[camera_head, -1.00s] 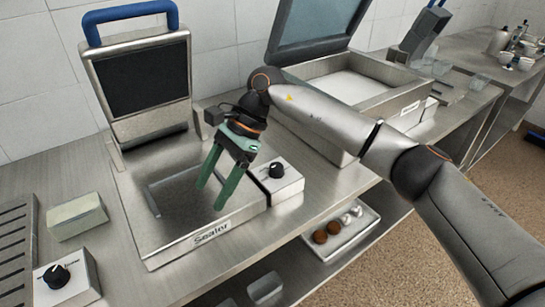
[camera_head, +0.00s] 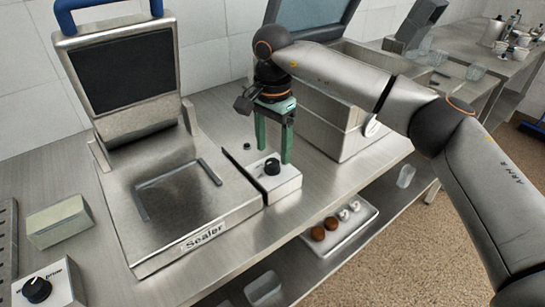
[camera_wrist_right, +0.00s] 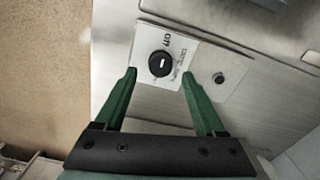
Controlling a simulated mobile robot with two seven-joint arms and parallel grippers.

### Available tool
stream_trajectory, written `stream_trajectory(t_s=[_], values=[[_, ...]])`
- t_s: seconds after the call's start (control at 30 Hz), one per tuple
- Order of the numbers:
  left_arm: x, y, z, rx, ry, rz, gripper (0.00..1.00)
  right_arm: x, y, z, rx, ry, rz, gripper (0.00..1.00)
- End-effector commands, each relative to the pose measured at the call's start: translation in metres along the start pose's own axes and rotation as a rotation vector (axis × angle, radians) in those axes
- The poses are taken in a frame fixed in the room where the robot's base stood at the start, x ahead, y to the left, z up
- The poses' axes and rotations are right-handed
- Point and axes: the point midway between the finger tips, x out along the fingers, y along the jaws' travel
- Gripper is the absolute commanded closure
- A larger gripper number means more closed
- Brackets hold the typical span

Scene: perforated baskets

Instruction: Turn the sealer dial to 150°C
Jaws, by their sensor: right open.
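The sealer (camera_head: 160,215) stands on the steel counter with its lid raised and a label on its front edge. Its black dial (camera_head: 272,167) sits on a white control box at the sealer's right side. My right gripper (camera_head: 273,156) is open and points down over the control box, its green fingers on either side of the dial as seen from the head. In the right wrist view the dial (camera_wrist_right: 161,64) shows a white mark and lies just beyond the fingertips, between them. The printed scale is too small to read fully. My left gripper is not in view.
Another dial box (camera_head: 45,287) stands at the front left, near a pale green block (camera_head: 60,222). A small black knob (camera_head: 247,146) is behind the sealer's dial. A second machine (camera_head: 335,120) stands to the right. A tray of round items (camera_head: 340,228) is on the lower shelf.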

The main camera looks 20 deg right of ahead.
Motion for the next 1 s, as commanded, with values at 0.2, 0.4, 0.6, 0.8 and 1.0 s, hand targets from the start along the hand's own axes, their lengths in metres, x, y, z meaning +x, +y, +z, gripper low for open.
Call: stream_trajectory(t_s=[0.2,0.4,0.6,0.8,1.0], values=[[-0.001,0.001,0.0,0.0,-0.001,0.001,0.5,0.027,0.0,0.001,-0.001,-0.001,0.001,0.28],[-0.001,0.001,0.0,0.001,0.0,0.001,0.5,0.033,0.0,0.001,0.0,-0.001,-0.001,0.28],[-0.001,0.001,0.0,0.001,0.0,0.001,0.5,0.032,0.0,0.001,0.0,-0.001,-0.001,0.31],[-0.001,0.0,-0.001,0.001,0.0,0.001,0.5,0.032,0.0,0.001,0.0,-0.001,-0.001,0.53],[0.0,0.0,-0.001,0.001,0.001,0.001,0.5,0.032,0.0,0.001,0.0,-0.001,-0.001,0.76]])
